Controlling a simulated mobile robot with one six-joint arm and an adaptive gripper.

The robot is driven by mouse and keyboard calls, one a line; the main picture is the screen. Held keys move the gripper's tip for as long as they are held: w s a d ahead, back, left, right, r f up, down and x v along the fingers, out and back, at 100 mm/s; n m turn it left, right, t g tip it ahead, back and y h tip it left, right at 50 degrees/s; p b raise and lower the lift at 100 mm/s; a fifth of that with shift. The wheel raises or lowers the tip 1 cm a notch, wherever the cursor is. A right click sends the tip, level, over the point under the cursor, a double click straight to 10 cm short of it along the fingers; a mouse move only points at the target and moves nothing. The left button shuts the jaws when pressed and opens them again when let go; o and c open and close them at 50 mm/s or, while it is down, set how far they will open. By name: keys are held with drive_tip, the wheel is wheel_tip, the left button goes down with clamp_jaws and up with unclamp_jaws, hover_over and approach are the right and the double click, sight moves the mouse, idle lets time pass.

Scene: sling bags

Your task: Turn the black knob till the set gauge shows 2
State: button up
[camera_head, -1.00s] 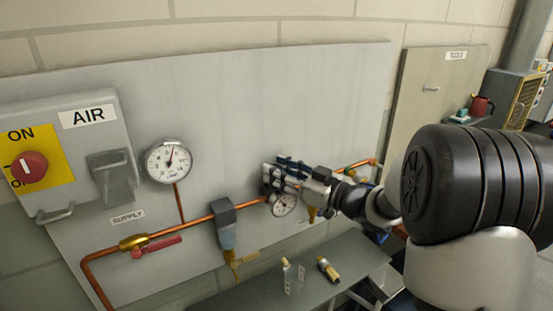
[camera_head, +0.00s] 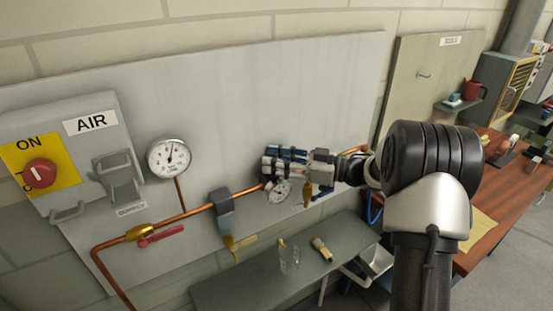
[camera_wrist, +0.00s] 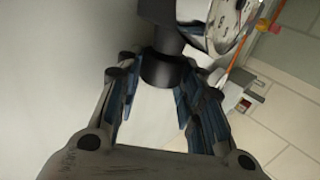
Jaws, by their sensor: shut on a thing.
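The black knob (camera_wrist: 165,68) shows in the wrist view between the two fingers of my gripper (camera_wrist: 160,80), which is shut on it. In the head view my gripper (camera_head: 284,161) is at the regulator on the pipe and hides the knob. The set gauge (camera_head: 279,192) is a small round white dial just below the gripper. It also shows at the top of the wrist view (camera_wrist: 230,18), cut off and steeply angled. Its reading is too small to tell.
A larger supply gauge (camera_head: 169,158) is on the panel to the left. A copper pipe (camera_head: 185,215) carries a red-handled valve (camera_head: 160,236) and a filter (camera_head: 224,212). A grey shelf (camera_head: 225,289) below holds a clear glass (camera_head: 289,260) and a brass fitting (camera_head: 321,247).

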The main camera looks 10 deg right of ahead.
drive_tip(key=shift+r, duration=0.2)
drive_tip(key=o, duration=0.8)
drive_tip(key=shift+f, duration=0.1)
drive_tip(key=v, duration=1.2)
